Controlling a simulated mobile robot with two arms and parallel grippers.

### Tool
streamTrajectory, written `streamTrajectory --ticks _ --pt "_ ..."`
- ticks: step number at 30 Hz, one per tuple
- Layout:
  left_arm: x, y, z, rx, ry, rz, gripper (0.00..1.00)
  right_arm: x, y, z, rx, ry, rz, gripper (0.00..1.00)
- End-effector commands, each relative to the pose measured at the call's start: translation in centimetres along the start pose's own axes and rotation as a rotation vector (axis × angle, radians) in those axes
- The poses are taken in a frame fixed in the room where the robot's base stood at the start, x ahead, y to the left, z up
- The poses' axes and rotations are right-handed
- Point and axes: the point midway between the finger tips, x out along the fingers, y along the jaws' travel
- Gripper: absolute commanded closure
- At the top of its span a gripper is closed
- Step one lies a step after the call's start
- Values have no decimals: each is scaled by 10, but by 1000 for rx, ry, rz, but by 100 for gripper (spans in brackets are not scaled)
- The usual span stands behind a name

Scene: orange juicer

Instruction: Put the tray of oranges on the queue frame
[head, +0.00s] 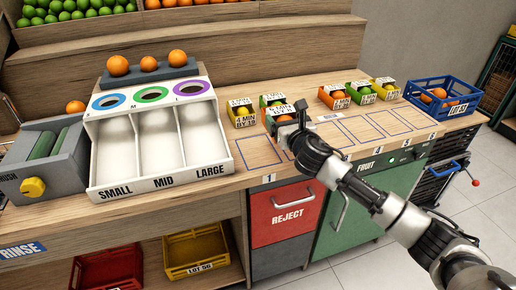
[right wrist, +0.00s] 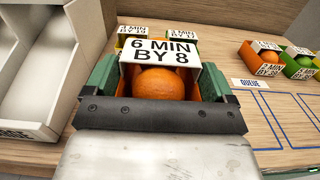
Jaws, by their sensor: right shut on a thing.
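My right gripper (head: 290,130) is shut on a small tray (right wrist: 188,50) labelled "6 MIN BY 8", with one orange (right wrist: 160,82) in it. Whether the tray touches the counter is unclear. The queue frame is a row of blue outlines (head: 258,152) on the counter, empty where visible, with a "QUEUE" sign (right wrist: 250,82). My left gripper is not in view.
More small fruit trays (head: 242,112) stand close behind and left of the held one, and others (head: 360,93) at the right. A white sorter (head: 152,182) stands left, a blue crate (head: 465,87) at the far right. The outlined counter strip is clear.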

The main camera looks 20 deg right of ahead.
Motion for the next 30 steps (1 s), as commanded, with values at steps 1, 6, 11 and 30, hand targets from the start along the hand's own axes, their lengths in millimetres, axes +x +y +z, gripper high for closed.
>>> streamTrajectory --ticks 1,6,11,30 --pt "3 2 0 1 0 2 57 5 14 -9 7 0 3 45" --pt "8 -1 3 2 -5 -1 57 17 45 -29 4 -1 2 45" --pt "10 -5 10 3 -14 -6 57 23 59 -38 0 -2 1 45" --pt "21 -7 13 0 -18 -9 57 24 60 -79 -1 -2 0 45"
